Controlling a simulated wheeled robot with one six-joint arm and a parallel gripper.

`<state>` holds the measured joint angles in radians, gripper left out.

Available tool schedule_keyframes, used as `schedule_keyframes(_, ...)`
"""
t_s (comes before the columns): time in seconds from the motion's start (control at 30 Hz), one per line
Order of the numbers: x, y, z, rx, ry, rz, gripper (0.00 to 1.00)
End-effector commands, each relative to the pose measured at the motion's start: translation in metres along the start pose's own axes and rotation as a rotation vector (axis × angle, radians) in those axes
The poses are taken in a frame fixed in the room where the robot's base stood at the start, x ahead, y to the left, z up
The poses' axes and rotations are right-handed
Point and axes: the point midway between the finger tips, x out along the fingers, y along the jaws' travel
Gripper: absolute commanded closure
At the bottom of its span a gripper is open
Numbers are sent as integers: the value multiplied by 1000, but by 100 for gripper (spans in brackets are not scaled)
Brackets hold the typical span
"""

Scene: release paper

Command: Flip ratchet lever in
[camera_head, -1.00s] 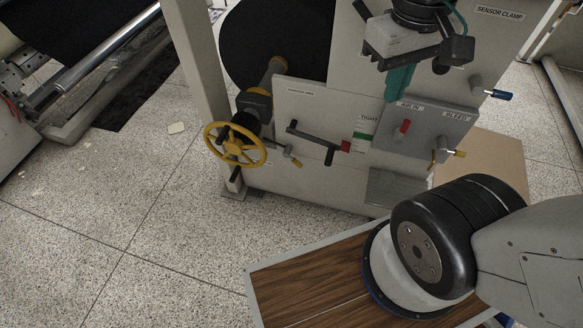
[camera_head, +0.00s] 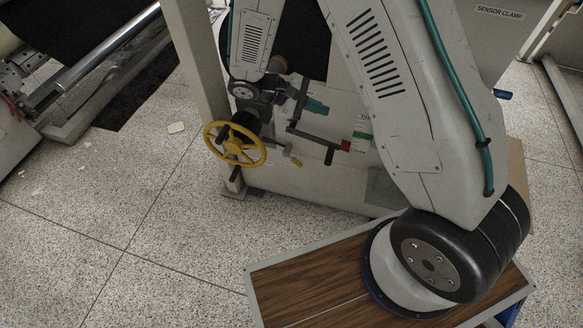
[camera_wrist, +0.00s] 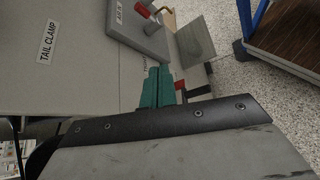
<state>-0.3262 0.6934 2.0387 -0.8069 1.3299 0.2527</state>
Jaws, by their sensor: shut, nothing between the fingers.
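My gripper (camera_head: 318,108) has teal fingers, shut and empty, just above a dark cranked lever (camera_head: 310,137) on the machine's front panel. A red block (camera_head: 345,146) sits at the right of that lever. I cannot tell which of these is the ratchet lever. In the wrist view the shut teal fingers (camera_wrist: 158,86) cover part of the panel. A red piece (camera_wrist: 180,86) and a dark handle (camera_wrist: 198,91) show just right of them. Contact cannot be told.
A red-handled valve (camera_wrist: 143,10) stands on a grey plate beside a brass lever (camera_wrist: 165,12). A "TAIL CLAMP" label (camera_wrist: 48,42) is on the panel. My arm hides much of the panel in the head view. The speckled floor (camera_head: 120,240) at left is open.

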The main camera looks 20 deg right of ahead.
Motion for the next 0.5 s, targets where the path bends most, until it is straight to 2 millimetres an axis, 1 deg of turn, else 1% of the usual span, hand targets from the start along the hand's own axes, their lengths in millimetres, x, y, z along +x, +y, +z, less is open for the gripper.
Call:
schedule_keyframes(0.03,9,-13,-23,-43,-24,47,100)
schedule_keyframes(0.27,50,-60,-114,-190,-78,286,100)
schedule_keyframes(0.3,56,-68,-131,-206,-76,339,100)
schedule_keyframes(0.37,66,-77,-158,-223,-62,427,100)
schedule_keyframes(0.4,72,-83,-177,-230,-47,491,100)
schedule_keyframes(0.47,78,-91,-208,-232,-10,593,100)
schedule_keyframes(0.5,83,-98,-228,-231,22,662,100)
